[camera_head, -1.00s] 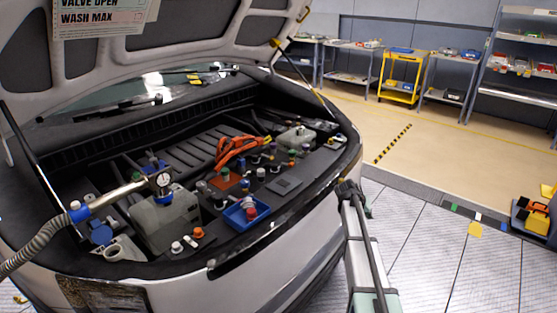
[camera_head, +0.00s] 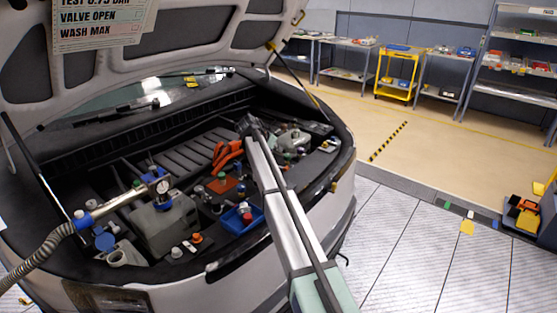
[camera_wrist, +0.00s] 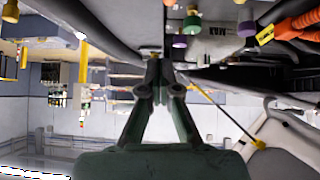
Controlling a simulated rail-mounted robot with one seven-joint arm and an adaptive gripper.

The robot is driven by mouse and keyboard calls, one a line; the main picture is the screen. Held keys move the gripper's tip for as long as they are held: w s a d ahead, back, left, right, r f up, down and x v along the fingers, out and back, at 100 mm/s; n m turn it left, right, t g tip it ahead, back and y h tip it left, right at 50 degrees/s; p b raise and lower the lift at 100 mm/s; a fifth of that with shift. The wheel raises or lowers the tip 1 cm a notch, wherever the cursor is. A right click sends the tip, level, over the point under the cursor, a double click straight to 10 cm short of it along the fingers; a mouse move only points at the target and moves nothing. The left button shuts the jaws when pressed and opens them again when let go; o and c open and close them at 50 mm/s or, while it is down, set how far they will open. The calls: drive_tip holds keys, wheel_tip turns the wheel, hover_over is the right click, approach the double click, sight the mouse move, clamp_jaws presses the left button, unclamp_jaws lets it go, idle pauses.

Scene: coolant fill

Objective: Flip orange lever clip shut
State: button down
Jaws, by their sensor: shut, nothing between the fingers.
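My gripper (camera_head: 246,124) is over the open front bay of the car, at the end of my arm, which reaches in from the lower right. In the wrist view, which looks upside down, my gripper (camera_wrist: 160,64) has its fingers together with nothing seen between them. An orange part (camera_head: 228,152), like a thick cable or connector, lies in the bay just left of my arm. It also shows in the wrist view (camera_wrist: 300,22) at the upper right, apart from the fingers, with a yellow label. I cannot pick out a separate lever clip; my arm hides some of this area.
A blue tray (camera_head: 236,222) and a grey reservoir (camera_head: 165,222) sit in the bay. A gauge (camera_head: 162,187) on a hose fitting stands at the left. The raised hood (camera_head: 180,30) hangs above. Several coloured caps crowd the bay.

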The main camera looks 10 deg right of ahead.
drive_tip(key=a, duration=0.2)
drive_tip(key=p, duration=0.4)
hover_over(284, 169)
wheel_tip(284, 169, down, 6)
drive_tip(key=shift+w+f, duration=0.15)
drive_tip(key=shift+f, duration=0.1)
drive_tip(key=shift+a+f+p, duration=0.1)
drive_tip(key=shift+f+p, duration=0.5)
drive_tip(key=shift+f, duration=1.45)
